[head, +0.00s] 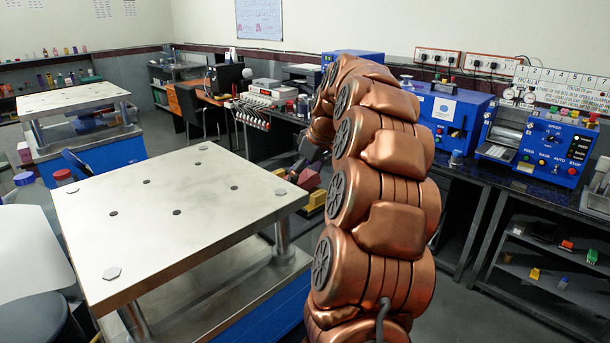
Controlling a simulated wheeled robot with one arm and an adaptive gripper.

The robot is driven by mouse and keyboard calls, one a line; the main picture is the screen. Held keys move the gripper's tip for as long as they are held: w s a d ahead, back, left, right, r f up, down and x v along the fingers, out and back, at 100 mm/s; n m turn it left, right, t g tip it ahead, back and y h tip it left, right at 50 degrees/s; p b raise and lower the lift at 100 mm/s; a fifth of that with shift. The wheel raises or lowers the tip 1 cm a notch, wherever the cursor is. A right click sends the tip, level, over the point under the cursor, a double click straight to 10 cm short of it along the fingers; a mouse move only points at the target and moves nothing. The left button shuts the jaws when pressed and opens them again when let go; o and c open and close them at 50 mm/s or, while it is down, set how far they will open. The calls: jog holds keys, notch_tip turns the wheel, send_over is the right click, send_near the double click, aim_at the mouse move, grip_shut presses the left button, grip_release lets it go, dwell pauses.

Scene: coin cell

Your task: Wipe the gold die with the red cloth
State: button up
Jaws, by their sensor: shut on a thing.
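My copper-coloured arm fills the middle of the head view and hides much of what lies beyond it. My grey gripper (304,168) shows only in part at the arm's left edge, beyond the near plate's right corner. It points down and to the left, shut on a dark red piece that looks like the red cloth (309,178). Just below is a small patch of yellow and red (314,202), partly hidden by the arm. I cannot tell whether this is the gold die, or whether the cloth touches it.
A steel-topped press table (210,210) stands at the near left, its top bare except for bolts and holes. A second one (75,97) stands behind. A dark bench (468,172) with blue machines (545,140) runs along the right. A chair (197,112) is at the back.

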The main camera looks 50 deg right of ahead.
aim_at(305, 176)
jog(key=shift+f, duration=0.3)
jog(key=shift+a, duration=0.15)
jog(key=shift+a+b, duration=1.05)
jog(key=shift+a, duration=0.85)
jog(key=shift+f+b, duration=0.15)
jog(key=shift+b, duration=0.2)
jog(key=shift+d, duration=2.1)
jog(key=shift+r+p, duration=1.15)
jog(key=shift+r, duration=2)
